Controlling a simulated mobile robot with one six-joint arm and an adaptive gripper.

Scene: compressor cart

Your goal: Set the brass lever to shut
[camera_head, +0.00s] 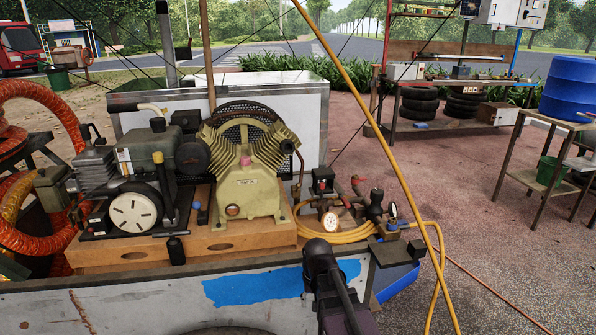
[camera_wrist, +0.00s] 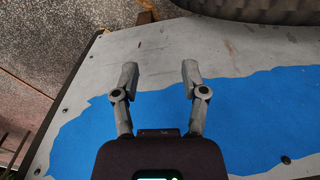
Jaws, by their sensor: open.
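A cluster of dark valve fittings (camera_head: 375,208) with small red-topped parts stands at the right end of the compressor cart. A round white-faced gauge (camera_head: 330,222) sits at its left. I cannot make out which part, if any, is the brass lever. In the wrist view my gripper (camera_wrist: 159,74) is open and empty, its two fingers apart above a grey panel with blue paint. The fittings do not show in that view. In the head view, a dark part of my arm stands in front of the cart's side, below the gauge; the fingertips cannot be made out there.
The olive compressor (camera_head: 248,188) and engine (camera_head: 133,211) stand on a wooden base left of the fittings. A yellow hose (camera_head: 398,165) runs diagonally in front of the scene, just right of the fittings. A blue drum (camera_head: 569,88) stands on a table at right.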

